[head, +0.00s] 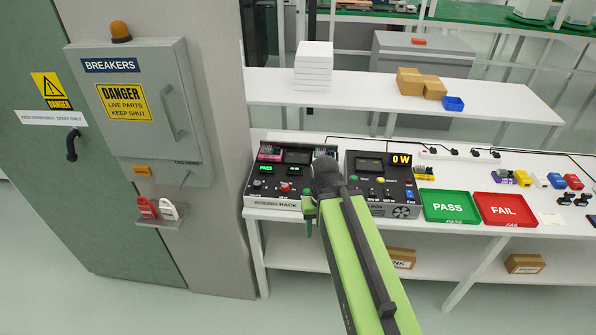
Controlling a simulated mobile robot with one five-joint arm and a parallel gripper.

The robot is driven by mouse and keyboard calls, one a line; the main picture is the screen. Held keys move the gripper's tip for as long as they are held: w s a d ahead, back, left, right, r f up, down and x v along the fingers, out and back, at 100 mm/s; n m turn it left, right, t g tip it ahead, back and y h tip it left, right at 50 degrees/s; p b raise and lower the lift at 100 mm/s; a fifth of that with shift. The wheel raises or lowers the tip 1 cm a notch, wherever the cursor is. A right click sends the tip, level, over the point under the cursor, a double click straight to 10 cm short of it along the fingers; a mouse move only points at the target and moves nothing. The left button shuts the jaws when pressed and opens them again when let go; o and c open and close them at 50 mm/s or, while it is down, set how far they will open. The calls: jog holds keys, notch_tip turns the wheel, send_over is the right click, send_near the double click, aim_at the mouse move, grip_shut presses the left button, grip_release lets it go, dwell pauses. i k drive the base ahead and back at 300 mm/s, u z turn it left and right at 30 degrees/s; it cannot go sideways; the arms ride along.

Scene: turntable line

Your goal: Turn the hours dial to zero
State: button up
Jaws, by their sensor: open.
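My green and black arm reaches up over the front of the white bench. My gripper (309,212) shows as a small green and dark part left of the wrist, at the right front corner of the aging rack. Its fingers are small and partly hidden by my arm; it is open. The aging rack (276,201) is a black box with a dark display, a green PASS light, a red button and a circuit board at the back. I cannot make out the hours dial; my wrist covers the rack's right side.
Right of my wrist stands a second black unit (373,163) reading 0 W. Beyond it are a green PASS tray (437,219) and a red FAIL tray (491,222). A breaker cabinet (139,80) is on the left. Floor before the bench looks clear.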

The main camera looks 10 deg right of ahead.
aim_at(257, 184)
jog(key=u, duration=2.9)
jog(key=i, duration=0.1)
jog(key=z, duration=0.55)
jog(key=k, duration=0.75)
jog(key=z, duration=1.65)
jog(key=i, duration=1.05)
